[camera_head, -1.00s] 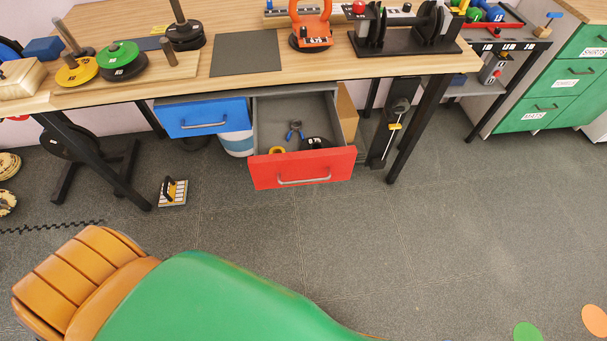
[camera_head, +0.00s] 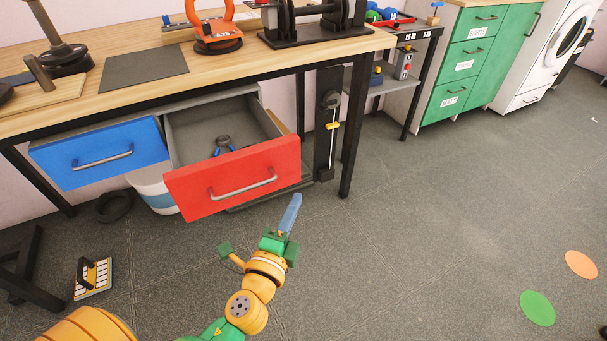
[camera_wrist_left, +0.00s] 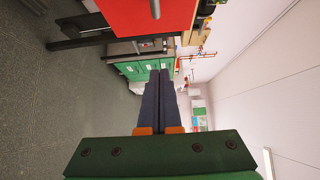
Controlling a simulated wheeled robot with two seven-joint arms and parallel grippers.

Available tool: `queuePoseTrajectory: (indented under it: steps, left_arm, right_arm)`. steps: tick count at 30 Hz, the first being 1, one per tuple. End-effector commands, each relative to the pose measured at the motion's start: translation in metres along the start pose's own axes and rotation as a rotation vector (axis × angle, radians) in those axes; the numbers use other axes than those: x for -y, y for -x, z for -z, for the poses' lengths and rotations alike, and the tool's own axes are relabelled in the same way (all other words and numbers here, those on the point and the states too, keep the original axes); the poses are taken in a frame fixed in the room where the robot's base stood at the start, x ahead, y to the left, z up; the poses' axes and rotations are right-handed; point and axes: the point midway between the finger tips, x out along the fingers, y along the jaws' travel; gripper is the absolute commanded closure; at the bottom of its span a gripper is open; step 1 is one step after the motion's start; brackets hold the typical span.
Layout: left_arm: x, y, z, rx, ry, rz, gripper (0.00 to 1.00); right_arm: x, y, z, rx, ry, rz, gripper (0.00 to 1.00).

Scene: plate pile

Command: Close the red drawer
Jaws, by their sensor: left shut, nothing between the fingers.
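The red drawer (camera_head: 234,178) stands pulled out under the wooden table, with a silver bar handle (camera_head: 244,189) on its front. Its grey inside shows blue-handled pliers (camera_head: 222,146) and a dark item. My left gripper (camera_head: 291,210) is in front of the drawer, low and to the right of the handle, apart from it in the picture. Its fingers are shut with nothing between them. In the left wrist view the red drawer front (camera_wrist_left: 152,18) shows at the top, above the shut fingers (camera_wrist_left: 160,100). My right gripper is not seen.
A shut blue drawer (camera_head: 100,155) is left of the red one. A black table leg (camera_head: 357,130) stands to the right. A black weight stand (camera_head: 328,120) is beside it. A brush-like item (camera_head: 92,277) lies on the floor at left.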

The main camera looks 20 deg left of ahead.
Motion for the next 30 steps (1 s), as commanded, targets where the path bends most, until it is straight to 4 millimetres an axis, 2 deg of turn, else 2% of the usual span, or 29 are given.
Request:
queuePoseTrajectory:
  steps: [3,10,12,19,30]
  left_arm:
    - [0.005,-0.027,0.000,0.000,0.000,0.003,1.00]
    - [0.002,-0.076,0.000,0.000,0.001,0.001,1.00]
    - [0.001,-0.084,-0.011,0.000,-0.002,-0.001,1.00]
    - [0.000,-0.100,-0.027,-0.001,0.002,-0.002,1.00]
    - [-0.001,-0.101,-0.028,-0.001,0.003,-0.003,1.00]
  right_arm:
    - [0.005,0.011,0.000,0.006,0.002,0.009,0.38]
    - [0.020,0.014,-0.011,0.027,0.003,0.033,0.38]
    - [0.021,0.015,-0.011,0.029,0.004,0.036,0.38]
    - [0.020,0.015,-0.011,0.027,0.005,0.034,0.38]
    - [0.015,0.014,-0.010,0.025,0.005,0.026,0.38]
